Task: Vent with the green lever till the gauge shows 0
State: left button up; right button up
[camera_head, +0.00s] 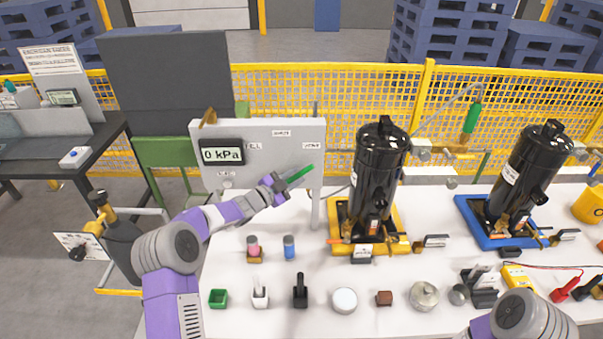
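The gauge (222,155) on the grey panel (262,135) reads 0 kPa. The green lever (301,173) is at the right part of the panel, slanting up to the right. My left gripper (285,186) is at the lever's lower left end, in front of the panel. It touches or nearly touches the lever; its fingers are too small to tell whether they are closed on it. My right arm shows only as a link at the bottom right edge, and its gripper is not in view.
A black compressor (378,178) stands in a yellow tray (403,243) right of the panel; another (525,172) stands in a blue tray (472,212). Small parts line the white table's front, including a green box (218,298) and a white round piece (344,300). A yellow fence runs behind.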

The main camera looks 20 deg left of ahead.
aim_at(299, 175)
pick_arm(q)
jog(key=shift+x, duration=1.6)
jog(key=shift+w+f, duration=0.1)
grip_shut()
